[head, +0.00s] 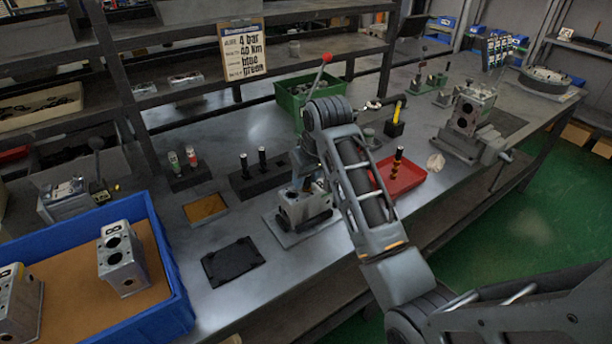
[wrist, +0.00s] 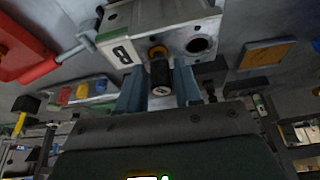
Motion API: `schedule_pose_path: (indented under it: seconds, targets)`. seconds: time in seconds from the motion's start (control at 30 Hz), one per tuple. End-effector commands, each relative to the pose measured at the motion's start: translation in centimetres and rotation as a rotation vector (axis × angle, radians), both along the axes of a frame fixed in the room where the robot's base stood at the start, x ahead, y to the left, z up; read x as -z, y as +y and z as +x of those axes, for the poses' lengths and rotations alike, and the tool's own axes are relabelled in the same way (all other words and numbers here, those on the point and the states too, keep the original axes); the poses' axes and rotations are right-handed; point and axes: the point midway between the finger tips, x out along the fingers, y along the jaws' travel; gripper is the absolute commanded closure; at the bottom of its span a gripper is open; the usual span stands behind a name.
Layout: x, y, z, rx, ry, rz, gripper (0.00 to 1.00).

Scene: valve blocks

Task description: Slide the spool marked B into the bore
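A grey metal valve block (head: 305,207) sits on a plate at the front of the bench. It also shows in the wrist view (wrist: 205,18), with a white label marked B and two bores in the face toward me. A black spool (wrist: 160,72) with an orange-gold ring stands at the bore beside the label; its far end is hidden, so how deep it sits cannot be told. A small pale mark on its near end is unreadable. My gripper (wrist: 160,88) has one finger on each side of the spool, seemingly closed on it. In the head view my arm hides most of the gripper.
A black rack (head: 262,180) with two black-handled pieces stands left of the block. A red tray (head: 408,184) with an upright piece lies to the right, a green bin (head: 290,98) behind. A blue crate (head: 172,262) holding blocks and a dark mat (head: 233,262) lie left.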

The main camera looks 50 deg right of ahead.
Motion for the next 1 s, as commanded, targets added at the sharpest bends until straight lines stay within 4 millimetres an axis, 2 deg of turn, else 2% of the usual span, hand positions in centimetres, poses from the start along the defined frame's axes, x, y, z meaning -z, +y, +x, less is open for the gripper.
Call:
schedule_pose_path:
  seconds: [0.03, 0.17, 0.5, 1.0]
  targets:
    - [0.1, 0.2, 0.0, -0.003, 0.002, 0.002, 0.58]
    - [0.2, 0.2, 0.0, -0.004, 0.003, 0.003, 0.47]
    - [0.0, 0.3, -0.1, -0.004, 0.004, 0.003, 0.47]
    - [-6.6, 1.0, -2.4, -0.003, 0.0, 0.001, 0.47]
